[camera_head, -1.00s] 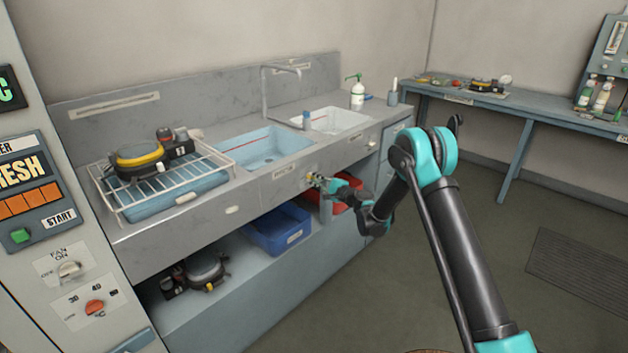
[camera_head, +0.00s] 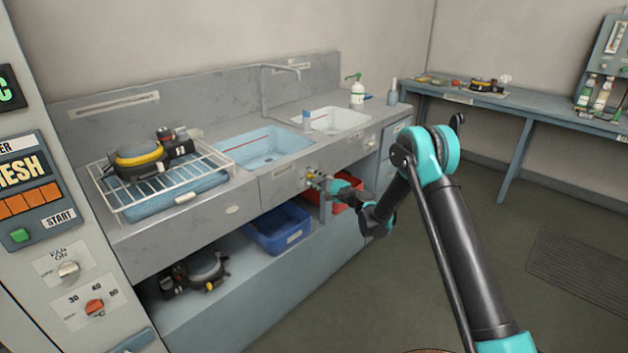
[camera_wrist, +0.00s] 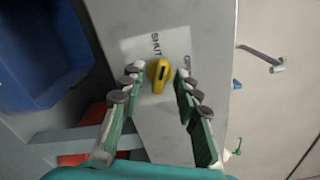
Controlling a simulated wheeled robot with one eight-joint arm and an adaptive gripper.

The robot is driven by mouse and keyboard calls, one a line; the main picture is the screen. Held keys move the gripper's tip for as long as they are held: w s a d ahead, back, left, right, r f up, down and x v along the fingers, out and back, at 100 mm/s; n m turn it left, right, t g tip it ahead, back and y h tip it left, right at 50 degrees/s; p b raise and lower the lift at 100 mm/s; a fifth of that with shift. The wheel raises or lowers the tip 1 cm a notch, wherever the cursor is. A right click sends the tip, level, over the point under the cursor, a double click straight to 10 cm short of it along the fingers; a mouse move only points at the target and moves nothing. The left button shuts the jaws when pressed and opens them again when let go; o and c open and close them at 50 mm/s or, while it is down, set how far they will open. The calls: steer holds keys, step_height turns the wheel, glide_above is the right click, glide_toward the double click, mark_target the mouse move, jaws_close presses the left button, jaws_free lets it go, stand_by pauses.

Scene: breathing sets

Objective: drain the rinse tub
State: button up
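A blue tub (camera_head: 265,148) and a white tub (camera_head: 336,121) are set into the grey counter; I cannot tell which is the rinse tub. A yellow valve handle (camera_wrist: 159,75) sits on the counter's front panel beside a plate reading SHUT. The handle also shows small in the head view (camera_head: 310,174), below the blue tub. My gripper (camera_wrist: 158,74) is open, with one fingertip on each side of the handle. Gaps show between the fingers and the handle. In the head view my gripper (camera_head: 319,181) is at the panel.
A blue bin (camera_head: 278,229) and a red bin (camera_head: 346,194) stand on the shelf below the counter. A wire rack (camera_head: 160,180) with a yellow and black device is at the left. A tap (camera_head: 281,70) and a soap bottle (camera_head: 357,93) stand at the back.

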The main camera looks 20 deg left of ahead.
steer(key=v, duration=1.1)
steer(key=shift+d, duration=0.15)
